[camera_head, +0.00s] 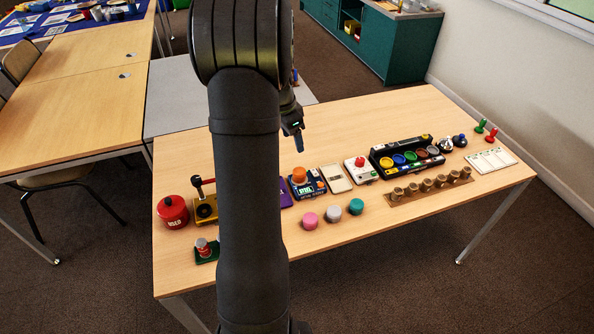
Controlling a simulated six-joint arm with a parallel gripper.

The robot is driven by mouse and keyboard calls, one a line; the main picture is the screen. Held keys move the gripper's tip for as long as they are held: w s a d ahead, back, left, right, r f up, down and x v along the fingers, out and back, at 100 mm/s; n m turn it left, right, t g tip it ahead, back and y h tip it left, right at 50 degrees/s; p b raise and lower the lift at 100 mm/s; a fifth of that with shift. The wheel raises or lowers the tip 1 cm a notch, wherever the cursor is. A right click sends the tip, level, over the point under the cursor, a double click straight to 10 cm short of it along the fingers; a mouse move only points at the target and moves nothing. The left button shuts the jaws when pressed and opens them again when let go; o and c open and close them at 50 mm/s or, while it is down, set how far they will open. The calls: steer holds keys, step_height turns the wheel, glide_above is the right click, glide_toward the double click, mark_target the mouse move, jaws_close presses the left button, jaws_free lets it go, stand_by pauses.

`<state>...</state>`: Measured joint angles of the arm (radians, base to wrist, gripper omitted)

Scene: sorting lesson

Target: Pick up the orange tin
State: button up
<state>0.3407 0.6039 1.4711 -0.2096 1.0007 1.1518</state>
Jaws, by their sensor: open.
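The orange tin (299,175) is a short round orange piece on top of a dark blue boxy device (312,190) near the middle of the table. My gripper (299,146) hangs above and just behind it in the picture, apart from it. My arm crosses the view left of the tin and hides part of the table.
Pink (309,221), grey (333,214) and teal (356,206) tins stand in front on the table (420,225). Left are a red pot (173,213) and a yellow device with a lever (205,209). Right are a white box (361,171) and a black tray with coloured cups (388,163).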

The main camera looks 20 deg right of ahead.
steer(key=a+n+t+h, duration=0.1)
steer(key=a+n+h, duration=0.1)
steer(key=a+n, duration=0.15)
glide_toward(298, 172)
steer(key=x, duration=1)
steer(key=shift+w+f, duration=0.1)
steer(key=shift+f, duration=0.1)
steer(key=shift+c, duration=0.3)
steer(key=c, duration=1.1)
steer(key=shift+r, duration=0.2)
